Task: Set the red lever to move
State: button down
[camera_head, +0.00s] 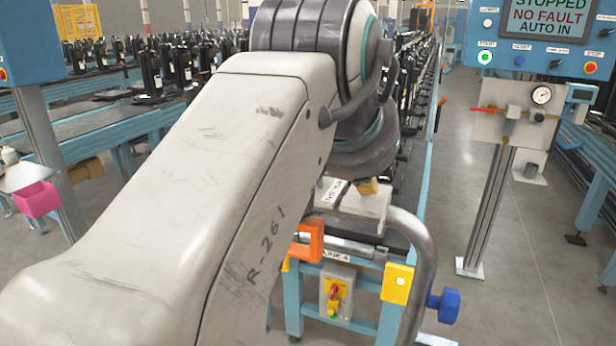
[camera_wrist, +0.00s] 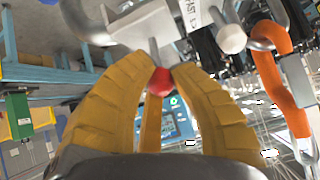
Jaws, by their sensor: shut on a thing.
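In the wrist view, the red lever shows as a red ball knob (camera_wrist: 160,82) on a short grey rod. My gripper (camera_wrist: 160,76) has its yellow ribbed fingers closed around the knob, with the tips near the rod's base. In the head view, my arm hides the lever. Only a small yellow piece, likely a fingertip of my gripper (camera_head: 367,187), shows under my wrist beside a grey plate (camera_head: 362,204). A white label (camera_head: 333,193) with black letters is next to it; part of a label also shows in the wrist view (camera_wrist: 190,14). The lever's setting cannot be read.
A curved grey rail (camera_head: 424,262) and a blue knob (camera_head: 443,305) stand close on the right. An orange bracket (camera_head: 307,240) is below; an orange loop (camera_wrist: 279,75) shows close right in the wrist view. A panel post (camera_head: 488,210) stands further right, with open floor between.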

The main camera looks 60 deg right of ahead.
jog(key=shift+a, duration=0.1)
dwell(0.5)
jog(key=c, duration=1.1)
grip_release()
jog(key=shift+v, duration=5.95)
jog(key=shift+a+f, duration=0.1)
jog(key=shift+f, duration=0.05)
jog(key=shift+w, duration=0.1)
